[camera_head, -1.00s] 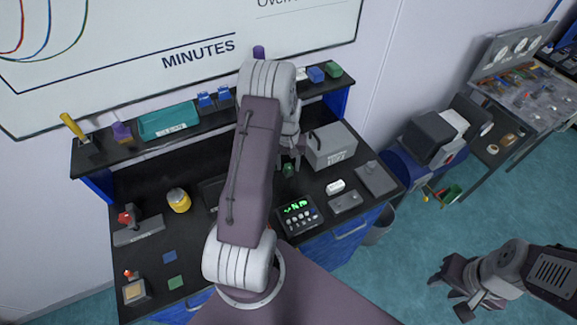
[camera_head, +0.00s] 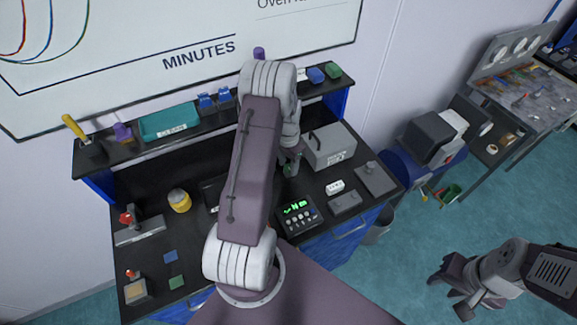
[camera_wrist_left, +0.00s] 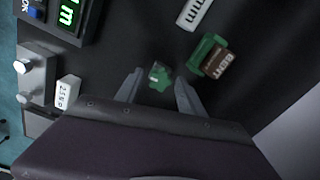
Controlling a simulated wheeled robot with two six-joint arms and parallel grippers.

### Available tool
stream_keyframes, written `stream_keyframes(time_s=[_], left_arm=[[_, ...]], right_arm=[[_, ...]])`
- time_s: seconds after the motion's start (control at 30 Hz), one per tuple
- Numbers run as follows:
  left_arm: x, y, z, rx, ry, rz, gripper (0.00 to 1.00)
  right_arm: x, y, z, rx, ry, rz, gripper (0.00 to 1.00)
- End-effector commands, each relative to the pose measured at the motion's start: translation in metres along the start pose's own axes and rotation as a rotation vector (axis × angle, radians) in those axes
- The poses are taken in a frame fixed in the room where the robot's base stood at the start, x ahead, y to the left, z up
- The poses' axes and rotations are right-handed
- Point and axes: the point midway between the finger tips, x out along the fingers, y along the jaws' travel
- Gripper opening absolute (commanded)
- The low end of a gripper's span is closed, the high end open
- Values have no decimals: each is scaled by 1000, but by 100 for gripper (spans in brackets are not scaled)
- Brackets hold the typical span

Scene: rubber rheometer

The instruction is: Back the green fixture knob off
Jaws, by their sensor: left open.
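The green knob (camera_wrist_left: 160,76) shows in the left wrist view between the two spread fingers of my left gripper (camera_wrist_left: 156,92). The gripper is open, and I cannot tell whether either finger touches the knob. In the head view the green knob (camera_head: 290,170) is a small dark green piece on the bench, just below my left gripper (camera_head: 289,158), which my own arm partly hides. Beside the knob in the wrist view lies a green block with a brown label (camera_wrist_left: 212,56). My right gripper (camera_head: 450,297) hangs at the lower right, fingers apart and empty, away from the bench.
A grey box with a handle (camera_head: 331,146) stands right of the left gripper. A control panel with a green display (camera_head: 297,212) and a white block (camera_head: 335,187) are nearby on the black bench. A shelf (camera_head: 160,143) runs along the back.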

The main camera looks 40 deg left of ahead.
Motion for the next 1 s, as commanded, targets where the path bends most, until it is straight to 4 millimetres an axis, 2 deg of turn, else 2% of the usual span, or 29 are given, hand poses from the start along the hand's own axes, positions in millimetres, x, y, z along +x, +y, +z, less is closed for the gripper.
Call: stream_keyframes(time_s=[0.1,0.3,0.5,0.7,0.93,1.0], left_arm=[[0,0,0,37,0,0,46],[0,0,0,352,0,0,46],[0,0,0,449,0,1,46],[0,1,0,762,-1,1,46],[0,1,0,803,0,1,46],[0,1,0,802,0,1,26]], right_arm=[[0,0,0,0,0,0,36],[-3,0,0,0,0,0,36],[-4,0,0,0,0,0,36],[-6,0,-1,0,0,0,36],[-5,0,-1,0,0,0,36],[-5,0,-1,0,0,0,36]])
